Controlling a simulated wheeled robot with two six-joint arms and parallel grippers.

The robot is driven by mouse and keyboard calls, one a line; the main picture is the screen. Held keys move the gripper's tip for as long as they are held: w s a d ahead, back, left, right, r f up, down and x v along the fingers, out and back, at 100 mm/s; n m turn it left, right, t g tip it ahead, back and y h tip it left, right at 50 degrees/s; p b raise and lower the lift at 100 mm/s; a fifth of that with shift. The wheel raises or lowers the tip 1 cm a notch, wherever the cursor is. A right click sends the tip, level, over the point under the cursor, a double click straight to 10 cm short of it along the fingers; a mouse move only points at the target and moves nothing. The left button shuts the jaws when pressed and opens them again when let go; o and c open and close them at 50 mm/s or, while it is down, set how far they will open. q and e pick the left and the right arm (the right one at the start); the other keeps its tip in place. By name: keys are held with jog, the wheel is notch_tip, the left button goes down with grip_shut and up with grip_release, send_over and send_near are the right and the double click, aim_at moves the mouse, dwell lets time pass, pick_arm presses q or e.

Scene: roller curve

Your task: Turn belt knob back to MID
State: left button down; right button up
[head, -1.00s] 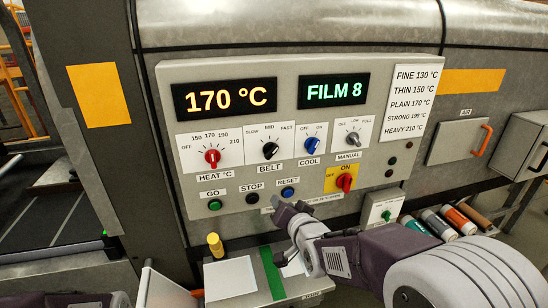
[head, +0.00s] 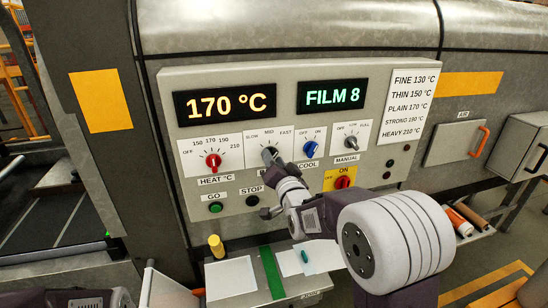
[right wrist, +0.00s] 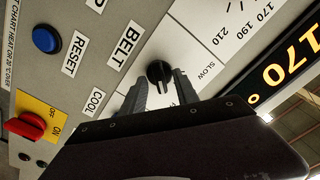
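The black belt knob (right wrist: 158,72) is in the right wrist view, beside the BELT label (right wrist: 124,45) and the SLOW mark. In the head view my gripper covers most of the knob, and only part of its dial plate (head: 257,136) with SLOW, MID and FAST shows. My right gripper (head: 270,155) is at the knob. In the right wrist view its two fingers (right wrist: 160,90) stand apart, one on each side of the knob; I cannot tell whether they touch it. The knob's exact setting cannot be read now. My left gripper is not in view.
The red heat knob (head: 213,161) is left of the belt dial and the blue cool knob (head: 310,149) close on its right. The red ON switch (head: 343,182) and green GO button (head: 215,207) are below. A shelf with papers (head: 231,279) and a yellow cylinder (head: 215,245) stands below.

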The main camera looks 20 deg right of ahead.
grip_shut()
jog(key=n+b, duration=0.6)
jog(key=n, duration=0.1)
jog(key=shift+n, duration=0.3)
jog(key=shift+b, duration=0.4)
dwell(0.4)
